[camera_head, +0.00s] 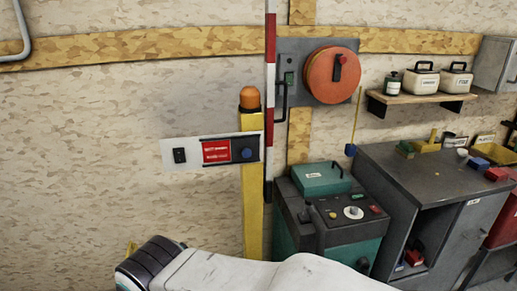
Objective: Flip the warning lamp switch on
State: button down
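An orange warning lamp (249,97) sits in a black base on top of a yellow post. I cannot tell whether it is lit. A pale plate (200,140) lies across the wall and post just below it. A small black switch (180,155) is at the plate's left end; its position is too small to tell. A red label (216,150) with unreadable lettering and a blue round knob (246,153) are on the dark panel to its right. I cannot tell which control works the lamp. My gripper is not in view; part of my white arm shows along the bottom edge.
A red-and-white striped pole (270,90) stands just right of the plate. A green machine (330,220) with knobs and a grey cabinet (405,170) stand at the right. An orange reel (333,75) hangs above the machine. The wall left of the plate is clear.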

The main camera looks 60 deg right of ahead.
aim_at(179, 153)
jog(key=z, duration=1.5)
